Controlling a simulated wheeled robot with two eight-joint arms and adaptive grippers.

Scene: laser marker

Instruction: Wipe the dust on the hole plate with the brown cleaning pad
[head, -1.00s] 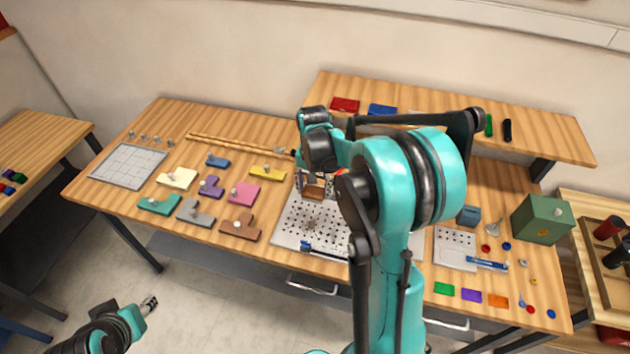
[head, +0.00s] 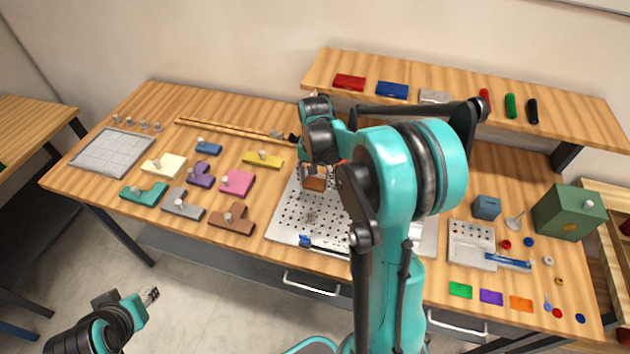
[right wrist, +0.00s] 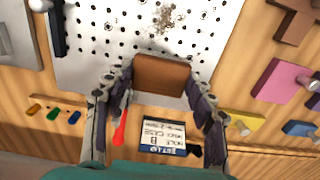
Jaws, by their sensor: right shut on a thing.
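The hole plate (head: 290,222), light grey with rows of dark holes, lies on the workbench. Grey-brown dust (head: 310,216) sits on its middle, and the dust also shows at the top of the right wrist view (right wrist: 166,17). My right gripper (right wrist: 160,76) is shut on the brown cleaning pad (right wrist: 161,77), which also shows in the head view (head: 315,184) at the plate's far edge. Whether the pad touches the plate is unclear. My arm hides part of the plate. My left gripper (head: 150,295) is off the bench at the lower left; its jaw state is unclear.
Coloured shaped blocks, such as the brown one (head: 232,219), lie left of the plate. A labelled card (right wrist: 163,140) and a red object (right wrist: 121,127) are behind it. A grey fixture (head: 470,244) and green box (head: 568,212) stand right. A raised shelf (head: 455,113) runs along the back.

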